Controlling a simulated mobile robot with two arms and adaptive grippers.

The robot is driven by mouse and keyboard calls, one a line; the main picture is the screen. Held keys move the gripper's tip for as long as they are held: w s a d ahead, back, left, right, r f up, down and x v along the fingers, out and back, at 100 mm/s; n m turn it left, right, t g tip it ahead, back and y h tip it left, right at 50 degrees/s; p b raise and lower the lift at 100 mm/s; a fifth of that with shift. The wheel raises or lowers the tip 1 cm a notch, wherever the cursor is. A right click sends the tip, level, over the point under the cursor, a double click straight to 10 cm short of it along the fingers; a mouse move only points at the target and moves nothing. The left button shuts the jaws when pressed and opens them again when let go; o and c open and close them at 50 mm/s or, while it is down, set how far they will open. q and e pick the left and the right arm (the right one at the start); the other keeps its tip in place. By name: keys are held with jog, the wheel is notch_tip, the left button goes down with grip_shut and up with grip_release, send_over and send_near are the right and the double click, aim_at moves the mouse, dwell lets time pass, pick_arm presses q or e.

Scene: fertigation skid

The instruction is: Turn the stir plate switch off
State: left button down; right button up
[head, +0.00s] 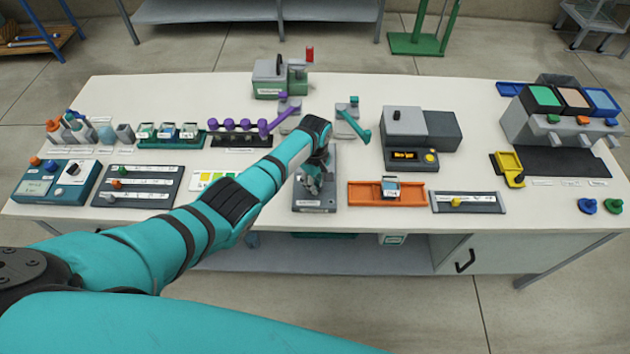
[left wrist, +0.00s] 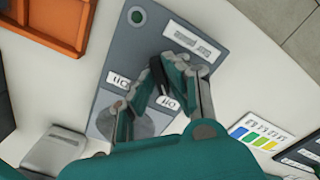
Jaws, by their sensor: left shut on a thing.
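The stir plate (head: 315,206) is a grey box near the front middle of the table. In the left wrist view its grey top (left wrist: 120,60) shows a small green light (left wrist: 137,15), a printed label and two small white tags. A black switch lever (left wrist: 157,70) stands between the tags. My left gripper (head: 314,182) is over the stir plate, and in the left wrist view its fingers (left wrist: 162,80) are closed around the switch lever, hiding part of it. My right gripper is not in view.
An orange tray (head: 365,195) stands close to the right of the stir plate. Colour charts (head: 213,180) lie to its left, partly behind my arm. A grey-and-teal lever stand (head: 350,120) and a green-grey machine (head: 280,80) are behind.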

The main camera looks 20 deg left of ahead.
pick_arm(q)
jog(key=shift+w+a+r, duration=0.1)
dwell(0.3)
jog(key=c, duration=1.4)
grip_release()
jog(key=shift+o, duration=0.2)
notch_tip(320, 180, up, 12)
